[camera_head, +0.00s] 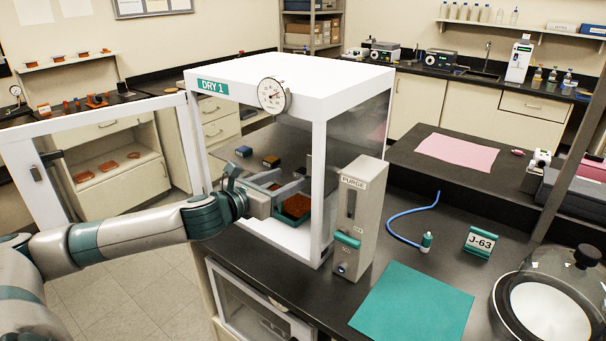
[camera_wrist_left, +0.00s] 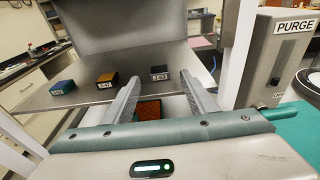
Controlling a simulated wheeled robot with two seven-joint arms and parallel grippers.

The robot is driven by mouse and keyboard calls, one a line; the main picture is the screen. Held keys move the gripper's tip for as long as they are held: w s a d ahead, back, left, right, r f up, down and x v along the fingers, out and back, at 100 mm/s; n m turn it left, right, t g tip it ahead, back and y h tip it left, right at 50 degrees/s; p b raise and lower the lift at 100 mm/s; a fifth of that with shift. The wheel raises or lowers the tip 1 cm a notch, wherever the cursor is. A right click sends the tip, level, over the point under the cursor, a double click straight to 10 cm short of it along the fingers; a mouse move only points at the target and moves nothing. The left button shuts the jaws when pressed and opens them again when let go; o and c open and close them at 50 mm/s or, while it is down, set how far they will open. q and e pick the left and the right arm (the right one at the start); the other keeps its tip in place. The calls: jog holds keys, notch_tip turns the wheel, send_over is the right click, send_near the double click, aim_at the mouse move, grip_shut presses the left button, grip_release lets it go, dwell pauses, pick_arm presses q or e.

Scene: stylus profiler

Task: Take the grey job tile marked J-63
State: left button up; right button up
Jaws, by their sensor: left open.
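The grey job tile marked J-63 (camera_wrist_left: 159,73) sits on the shelf inside the dry cabinet (camera_head: 290,75), labelled DRY 1. It is the rightmost of three tiles in the left wrist view. My left gripper (camera_head: 290,187) is inside the cabinet, reached through its open left side. Its fingers also show in the left wrist view (camera_wrist_left: 155,90), open and spread apart with nothing between them. The grey tile is ahead of the fingertips, apart from them. In the head view the grey tile is hard to make out. My right gripper is not in view.
An orange granule tray (camera_head: 297,205) lies below. The cabinet door (camera_head: 100,120) stands open. A purge unit (camera_head: 358,215), teal mat (camera_head: 413,303), J-63 card (camera_head: 482,241) and glass dome (camera_head: 550,275) are outside.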

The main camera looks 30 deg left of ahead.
aim_at(303, 171)
pick_arm(q)
jog(key=shift+w, duration=0.15)
jog(key=w+p, duration=0.1)
jog(key=w, duration=0.1)
jog(key=w+p, duration=0.1)
jog(key=shift+w+d+f+p, duration=0.1)
jog(key=shift+w+f+p, duration=0.2)
jog(key=shift+w, duration=0.1)
jog(key=shift+w+f, duration=0.15)
jog(key=shift+w, duration=0.4)
jog(key=c, duration=1.1)
jog(key=shift+c, duration=0.2)
